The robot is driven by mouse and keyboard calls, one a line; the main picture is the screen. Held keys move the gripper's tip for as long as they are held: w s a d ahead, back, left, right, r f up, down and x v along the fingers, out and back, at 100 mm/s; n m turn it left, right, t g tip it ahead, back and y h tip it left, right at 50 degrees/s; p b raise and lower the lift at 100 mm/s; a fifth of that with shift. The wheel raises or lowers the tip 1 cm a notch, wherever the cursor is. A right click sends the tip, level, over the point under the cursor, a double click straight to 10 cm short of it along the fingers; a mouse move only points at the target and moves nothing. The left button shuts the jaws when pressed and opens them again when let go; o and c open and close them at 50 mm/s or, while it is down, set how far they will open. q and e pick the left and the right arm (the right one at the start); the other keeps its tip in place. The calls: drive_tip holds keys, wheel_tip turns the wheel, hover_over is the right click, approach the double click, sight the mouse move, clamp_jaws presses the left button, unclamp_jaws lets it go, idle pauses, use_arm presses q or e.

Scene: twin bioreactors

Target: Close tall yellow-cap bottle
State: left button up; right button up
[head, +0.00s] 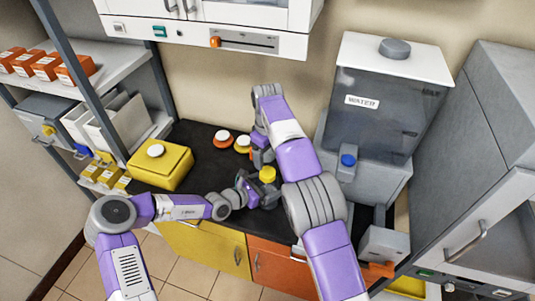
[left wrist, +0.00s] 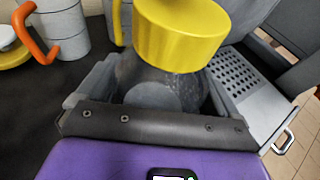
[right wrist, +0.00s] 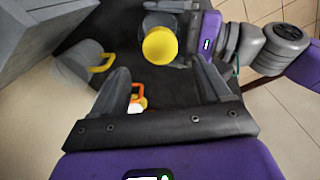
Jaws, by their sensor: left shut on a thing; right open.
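The cap also shows in the head view (head: 267,174) and the right wrist view (right wrist: 160,46). My right gripper (right wrist: 163,88) is open and empty, with the cap beyond its fingertips and not between them. In the head view my right gripper (head: 262,155) is just behind the bottle.
Round items with white tops, one orange (head: 222,140) and one yellow (head: 242,147), sit behind on the black counter (head: 205,165). A yellow box (head: 160,168) stands left. A water tank (head: 385,115) stands right. A grey cylinder with a yellow handle (right wrist: 101,63) is near my right gripper.

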sight(268, 172)
idle(0.3)
drive_tip(key=shift+f, duration=4)
drive_tip(key=c, duration=1.1)
drive_tip(key=m, duration=0.8)
drive_tip(key=o, duration=1.2)
drive_tip(key=shift+c, duration=0.2)
